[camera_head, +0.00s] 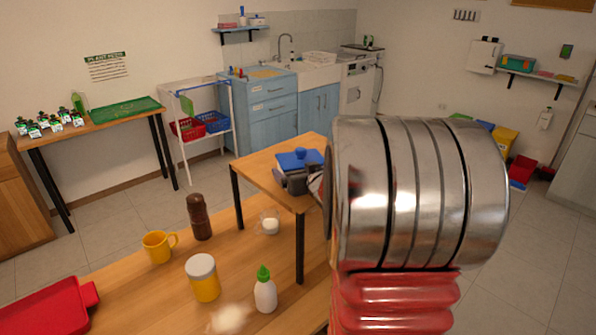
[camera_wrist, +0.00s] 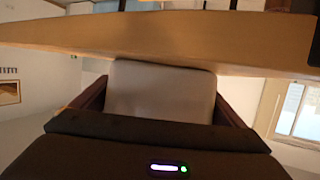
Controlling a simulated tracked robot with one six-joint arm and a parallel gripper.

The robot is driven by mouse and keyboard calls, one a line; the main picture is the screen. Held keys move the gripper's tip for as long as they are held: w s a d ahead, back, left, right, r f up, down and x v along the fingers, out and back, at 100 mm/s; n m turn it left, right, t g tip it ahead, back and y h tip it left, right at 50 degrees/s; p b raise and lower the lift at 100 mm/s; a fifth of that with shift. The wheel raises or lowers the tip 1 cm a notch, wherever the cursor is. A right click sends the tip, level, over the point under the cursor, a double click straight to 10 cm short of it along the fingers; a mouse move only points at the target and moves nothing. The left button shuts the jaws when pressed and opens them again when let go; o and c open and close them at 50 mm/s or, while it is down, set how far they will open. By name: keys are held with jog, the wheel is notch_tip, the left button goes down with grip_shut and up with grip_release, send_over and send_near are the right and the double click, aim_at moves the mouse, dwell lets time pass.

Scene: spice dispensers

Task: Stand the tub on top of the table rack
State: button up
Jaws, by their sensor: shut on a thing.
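The tub (camera_head: 300,158) shows in the head view as a blue-lidded thing with a small knob, at the top of the table rack. My gripper (camera_head: 293,182) is dark and closed around its near side. In the wrist view a pale, smooth body of the tub (camera_wrist: 160,92) fills the space between my two fingers. The table rack (camera_head: 262,165) is a small wooden top on black legs, standing on the table (camera_head: 130,300). In the wrist view a wooden board (camera_wrist: 160,42) runs across beside the tub. I cannot tell whether the tub's base touches the rack.
My arm's large metal links hide the rack's right side. On the table stand a brown mill (camera_head: 198,217), yellow mug (camera_head: 158,247), white-lidded yellow jar (camera_head: 204,280), green-capped bottle (camera_head: 265,292), small glass jar (camera_head: 270,222) and red tray (camera_head: 45,310). The rack top's left part is bare.

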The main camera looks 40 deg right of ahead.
jog(key=o, duration=1.1)
jog(key=shift+r, duration=0.1)
jog(key=shift+s+a+r, duration=0.15)
jog(key=shift+s, duration=0.25)
jog(key=shift+v, duration=5.55)
jog(key=shift+a, duration=0.1)
jog(key=shift+w+a+r+h, duration=0.2)
jog(key=shift+a+r+h, duration=0.1)
jog(key=shift+a, duration=0.25)
jog(key=s+a+f+n+g+y, duration=0.1)
jog(key=s+a, duration=0.4)
jog(key=a, duration=0.5)
jog(key=s+a+f+n+g+y, duration=0.1)
jog(key=s+a+f+g+y, duration=0.1)
jog(key=a, duration=0.8)
jog(key=s+a+f+n+g+y, duration=0.2)
jog(key=s+a+g, duration=0.3)
jog(key=s+a, duration=0.3)
jog(key=shift+a+y, duration=0.4)
jog(key=shift+a, duration=1.2)
